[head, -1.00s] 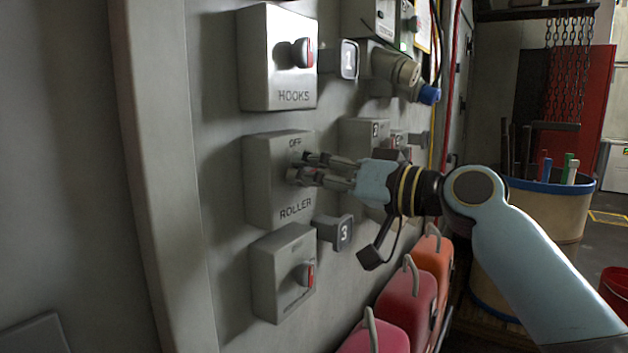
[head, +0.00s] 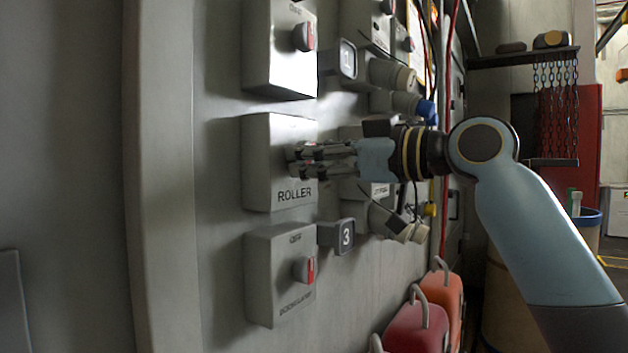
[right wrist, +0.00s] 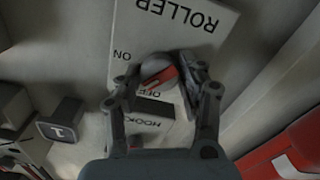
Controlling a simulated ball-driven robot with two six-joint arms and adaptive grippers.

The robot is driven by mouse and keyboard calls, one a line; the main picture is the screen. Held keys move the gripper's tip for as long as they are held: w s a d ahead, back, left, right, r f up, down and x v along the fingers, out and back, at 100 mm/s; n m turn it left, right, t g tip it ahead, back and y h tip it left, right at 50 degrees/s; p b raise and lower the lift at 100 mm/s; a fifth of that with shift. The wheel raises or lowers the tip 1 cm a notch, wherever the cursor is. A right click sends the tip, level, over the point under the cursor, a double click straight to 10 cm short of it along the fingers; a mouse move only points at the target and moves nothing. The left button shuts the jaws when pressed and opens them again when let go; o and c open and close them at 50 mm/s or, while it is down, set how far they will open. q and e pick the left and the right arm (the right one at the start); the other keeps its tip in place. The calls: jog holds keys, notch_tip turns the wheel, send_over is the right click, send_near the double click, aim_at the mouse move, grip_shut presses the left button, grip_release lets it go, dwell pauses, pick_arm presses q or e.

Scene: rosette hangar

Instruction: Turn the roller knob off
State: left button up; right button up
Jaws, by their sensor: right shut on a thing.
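The grey roller box (head: 262,165) is on the wall, with the word ROLLER on its front. My right gripper (head: 297,160) reaches it from the right, and its fingers cover the knob in the head view. In the right wrist view, which is upside down, the roller knob (right wrist: 157,75) sits between my two fingers (right wrist: 160,85), which are shut on it. The knob's red stripe lies slanted. An ON label shows at the left of the knob, and an OFF label shows below it, partly covered. My left gripper is not in view.
The hooks box (head: 280,60) is above and another knob box (head: 280,275) below, both close to my fingers. A number 3 tag (head: 337,234) and wall sockets stick out on the right. Red canisters (head: 418,327) stand below.

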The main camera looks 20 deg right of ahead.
jog(key=shift+f+n+b, duration=0.15)
jog(key=shift+n+b, duration=2.5)
jog(key=shift+n, duration=1.05)
jog(key=o, duration=1.2)
jog(key=shift+v, duration=6)
